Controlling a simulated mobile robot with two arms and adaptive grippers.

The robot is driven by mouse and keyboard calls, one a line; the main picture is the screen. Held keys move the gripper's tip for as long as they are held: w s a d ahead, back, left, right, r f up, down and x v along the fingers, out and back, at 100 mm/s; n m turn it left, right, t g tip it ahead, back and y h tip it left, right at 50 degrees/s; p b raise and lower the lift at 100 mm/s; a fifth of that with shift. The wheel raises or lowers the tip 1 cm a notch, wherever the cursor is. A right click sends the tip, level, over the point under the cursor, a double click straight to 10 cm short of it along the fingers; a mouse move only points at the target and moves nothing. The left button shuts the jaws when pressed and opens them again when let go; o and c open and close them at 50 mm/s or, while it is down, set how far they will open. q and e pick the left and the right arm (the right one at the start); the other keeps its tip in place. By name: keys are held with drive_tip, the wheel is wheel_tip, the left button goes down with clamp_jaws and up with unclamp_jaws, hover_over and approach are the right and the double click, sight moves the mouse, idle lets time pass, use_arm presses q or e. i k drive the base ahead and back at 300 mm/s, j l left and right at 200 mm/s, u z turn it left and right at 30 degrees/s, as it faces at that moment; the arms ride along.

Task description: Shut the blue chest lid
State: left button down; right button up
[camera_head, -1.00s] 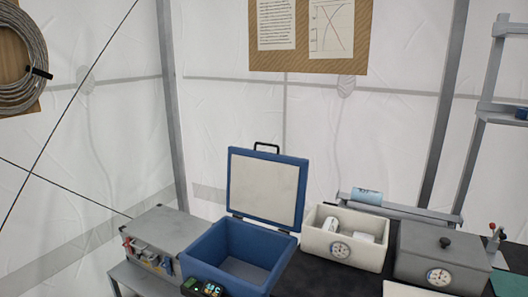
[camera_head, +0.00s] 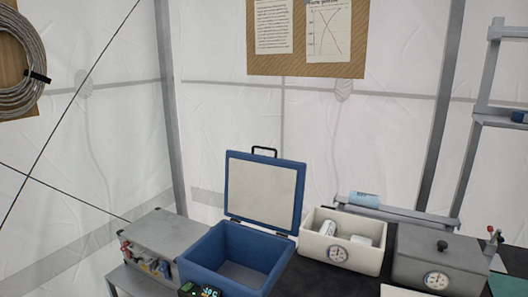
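The blue chest (camera_head: 228,262) stands at the lower middle of the head view, with its front partly cut off by the bottom edge. Its lid (camera_head: 264,191) is open and stands upright at the back, tilted slightly backward, with its pale inner panel facing me. A black handle (camera_head: 265,151) sits on the lid's top edge. The visible inside of the chest looks empty. A small device with a lit green display (camera_head: 207,291) is at the chest's front. Neither of my grippers is in view.
A white open box (camera_head: 341,241) holding white items stands right of the chest. A grey lidded box (camera_head: 436,260) with a dial is further right. A grey case (camera_head: 163,240) is at the left. A light blue cylinder (camera_head: 364,199) lies on a rail behind. The space above the chest is clear.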

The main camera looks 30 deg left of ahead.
sight(262, 190)
drive_tip(key=j+z, duration=1.15)
drive_tip(key=l, duration=0.1)
